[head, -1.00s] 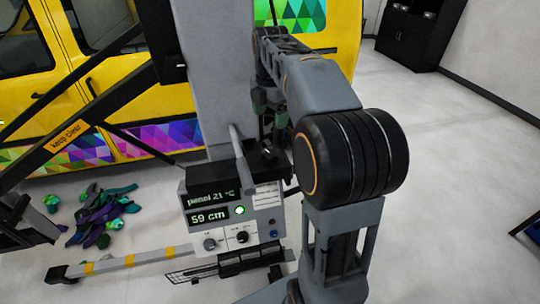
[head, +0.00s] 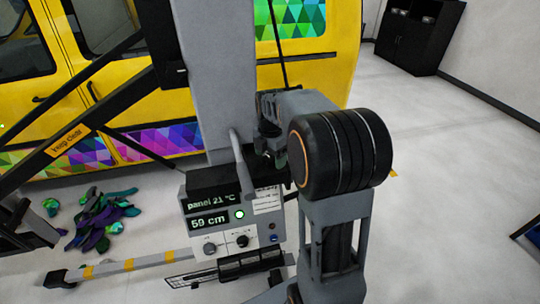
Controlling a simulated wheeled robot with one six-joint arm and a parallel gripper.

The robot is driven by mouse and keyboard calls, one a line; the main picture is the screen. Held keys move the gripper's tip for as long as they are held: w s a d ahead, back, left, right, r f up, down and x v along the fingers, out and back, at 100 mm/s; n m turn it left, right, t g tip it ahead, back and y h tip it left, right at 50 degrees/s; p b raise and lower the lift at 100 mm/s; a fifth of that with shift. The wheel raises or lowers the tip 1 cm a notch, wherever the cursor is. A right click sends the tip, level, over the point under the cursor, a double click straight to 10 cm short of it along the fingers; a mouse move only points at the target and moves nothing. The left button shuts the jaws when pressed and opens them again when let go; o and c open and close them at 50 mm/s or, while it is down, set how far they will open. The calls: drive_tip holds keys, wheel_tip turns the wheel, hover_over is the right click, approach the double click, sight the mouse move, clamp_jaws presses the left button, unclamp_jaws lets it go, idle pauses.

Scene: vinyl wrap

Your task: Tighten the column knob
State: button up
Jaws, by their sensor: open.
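The grey upright column (head: 212,85) stands in front of a yellow vehicle. A control box (head: 235,222) on it reads "59 cm" and "panel 21 °C", with a green light and small dark dials. A dark clamp-like part (head: 258,172) sits at the top right of the box, beside the column. I cannot make out the column knob there; my arm and gripper cover part of this area. My gripper (head: 272,152) is open, small in view, and close above or beside the dark part. I cannot tell whether they touch.
The yellow vehicle (head: 130,100) with patterned wrap stands behind. A heap of coloured scraps (head: 100,220) lies on the floor at left. A striped grey floor leg (head: 130,264) runs left from the box. A black cabinet (head: 418,38) is at back right. The floor at right is mostly clear.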

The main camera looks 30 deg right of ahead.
drive_tip(key=shift+f, duration=0.1)
drive_tip(key=c, duration=0.9)
